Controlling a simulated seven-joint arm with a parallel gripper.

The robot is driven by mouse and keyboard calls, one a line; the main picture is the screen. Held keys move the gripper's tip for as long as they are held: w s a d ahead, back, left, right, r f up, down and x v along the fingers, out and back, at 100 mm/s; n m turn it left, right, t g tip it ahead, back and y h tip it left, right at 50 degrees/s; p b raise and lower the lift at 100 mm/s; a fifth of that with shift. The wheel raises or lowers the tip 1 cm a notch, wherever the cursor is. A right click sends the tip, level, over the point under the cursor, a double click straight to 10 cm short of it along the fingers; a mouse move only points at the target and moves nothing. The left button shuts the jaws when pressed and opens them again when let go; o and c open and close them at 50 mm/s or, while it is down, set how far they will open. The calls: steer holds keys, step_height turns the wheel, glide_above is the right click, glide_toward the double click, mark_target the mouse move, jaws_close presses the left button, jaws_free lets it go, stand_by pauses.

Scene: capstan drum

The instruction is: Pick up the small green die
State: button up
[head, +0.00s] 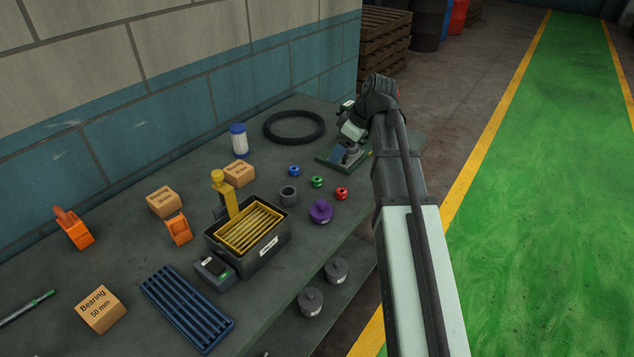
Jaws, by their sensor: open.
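A purple knobbed weight (320,211) and a grey ring-shaped cup (289,195) stand near the dies. A bin (262,256) with a yellow grate is left of them. A black ring (294,126) and a blue-capped filter (239,141) lie farther back. The bench edge runs close to the red die.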

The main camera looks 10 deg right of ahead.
glide_above(317, 179)
steer(key=s+d, duration=0.2)
steer(key=d, duration=0.1)
step_height(317, 179, down, 7)
steer(key=shift+a+f, duration=0.1)
steer(key=shift+f, duration=0.1)
steer(key=shift+w+x, duration=0.15)
steer(key=shift+x, duration=1.2)
steer(key=shift+w+x, duration=0.1)
steer(key=shift+x, duration=1.3)
steer(key=shift+a+r, duration=0.15)
steer(key=shift+r, duration=0.05)
steer(key=c, duration=1.2)
